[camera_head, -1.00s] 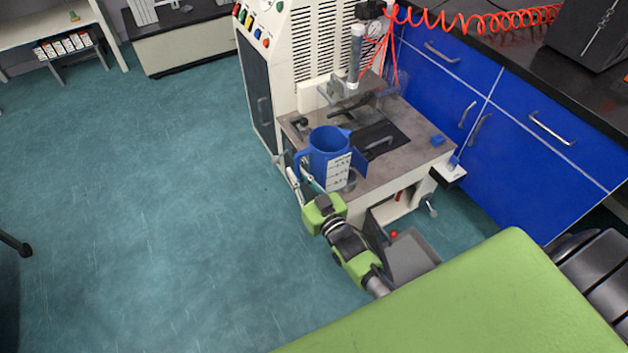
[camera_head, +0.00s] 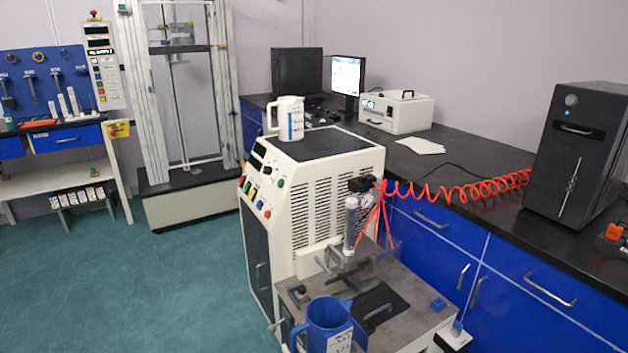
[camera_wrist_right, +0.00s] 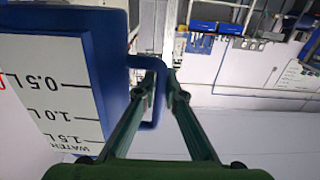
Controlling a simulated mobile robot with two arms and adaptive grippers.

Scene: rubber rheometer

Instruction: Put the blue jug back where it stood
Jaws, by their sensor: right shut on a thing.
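The blue jug (camera_head: 327,322) shows upright at the bottom edge of the head view, at the front left of the machine's grey worktop (camera_head: 398,322). Its lower part is cut off, so I cannot tell there whether it touches the worktop. In the right wrist view, the jug (camera_wrist_right: 112,75) fills the left side, with its white scale label facing the camera. My right gripper (camera_wrist_right: 162,72) has its fingers closed on the jug's handle. My left gripper is not in view.
A white jug (camera_head: 289,118) stands on the black top of the machine (camera_head: 318,190). A coiled red hose (camera_head: 460,188) runs from the machine to the right. A black bench top (camera_head: 470,172) with blue cabinets lies behind and right. Open floor (camera_head: 170,285) lies left.

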